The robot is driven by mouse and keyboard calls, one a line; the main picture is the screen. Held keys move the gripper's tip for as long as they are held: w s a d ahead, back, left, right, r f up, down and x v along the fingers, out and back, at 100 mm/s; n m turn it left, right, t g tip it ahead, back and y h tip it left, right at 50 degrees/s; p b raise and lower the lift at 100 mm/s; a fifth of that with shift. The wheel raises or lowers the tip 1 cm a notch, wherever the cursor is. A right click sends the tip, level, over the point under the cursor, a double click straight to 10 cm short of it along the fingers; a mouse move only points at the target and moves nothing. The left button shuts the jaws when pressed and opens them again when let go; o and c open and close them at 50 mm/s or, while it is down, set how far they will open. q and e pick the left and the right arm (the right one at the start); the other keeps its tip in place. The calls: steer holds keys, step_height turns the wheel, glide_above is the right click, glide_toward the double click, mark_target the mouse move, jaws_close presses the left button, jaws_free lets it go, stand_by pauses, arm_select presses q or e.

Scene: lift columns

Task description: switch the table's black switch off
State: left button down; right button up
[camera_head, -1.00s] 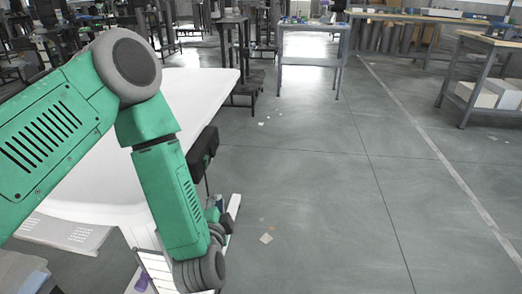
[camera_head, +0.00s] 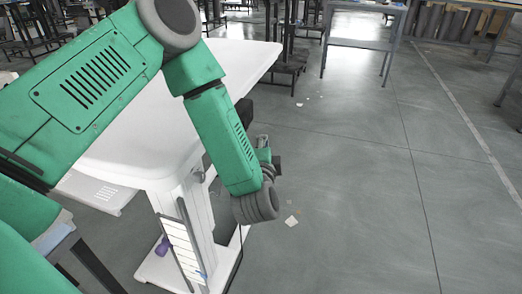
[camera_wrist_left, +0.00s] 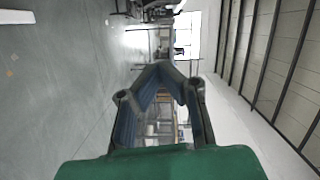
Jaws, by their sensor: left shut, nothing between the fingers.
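The white table (camera_head: 130,145) is at the left of the head view, partly behind my green left arm. A black box (camera_head: 244,108) at the table's right edge is mostly hidden behind that arm; I cannot tell for sure that it is the switch, nor its setting. My left gripper (camera_head: 277,163) is right of the table, beyond the wrist, small and partly hidden. In the left wrist view, its fingers (camera_wrist_left: 158,68) meet at the tips with nothing between them. No switch is clear in that view. My right gripper is not in view.
A white table leg (camera_head: 190,215) stands on a base on the floor, with a striped panel beside it. A grey workbench (camera_head: 362,42) stands farther back. The grey floor (camera_head: 350,200) to the right is open, with small scraps (camera_head: 291,221).

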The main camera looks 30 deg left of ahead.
mark_target(245, 124)
arm_select(q)
steer(key=w+a+b, duration=0.3)
steer(key=w+a, duration=0.1)
steer(key=a, duration=0.2)
steer(key=shift+a+f, duration=0.15)
steer(key=shift+f, duration=0.3)
